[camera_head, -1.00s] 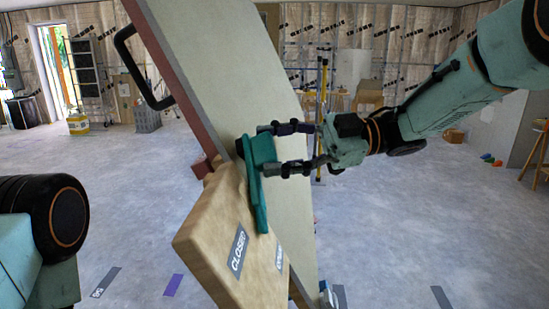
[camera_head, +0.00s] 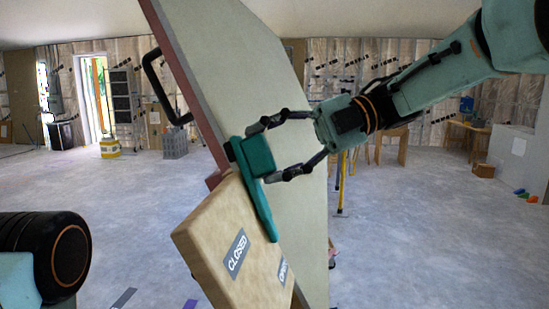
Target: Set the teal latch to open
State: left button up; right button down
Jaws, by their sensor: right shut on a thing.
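The teal latch (camera_head: 260,158) sits at the top of a wooden block (camera_head: 215,235) on the edge of a tilted panel (camera_head: 240,75). Its bar slants down and right along the block's edge. The block carries a "CLOSED" label (camera_head: 237,253) and, to its right, an "OPEN" label (camera_head: 282,271), partly cut by the block's edge. My right gripper (camera_head: 266,150) comes from the right and is shut on the latch's upper part, one finger above and one below. My left gripper is out of view; only part of my left arm shows at lower left.
A black handle (camera_head: 153,88) stands out from the panel's left edge. Behind are a grey crate (camera_head: 175,143), a yellow bucket (camera_head: 110,148), a wooden table (camera_head: 466,130) and a cardboard box (camera_head: 483,170). The floor on both sides of the panel is mostly clear.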

jog(key=shift+s+a+r+n+h, duration=0.1)
jog(key=shift+s+n+h, duration=0.1)
jog(key=shift+n+h, duration=0.15)
dwell(0.3)
jog(key=shift+c, duration=2.2)
grip_release()
jog(key=v, duration=1.2)
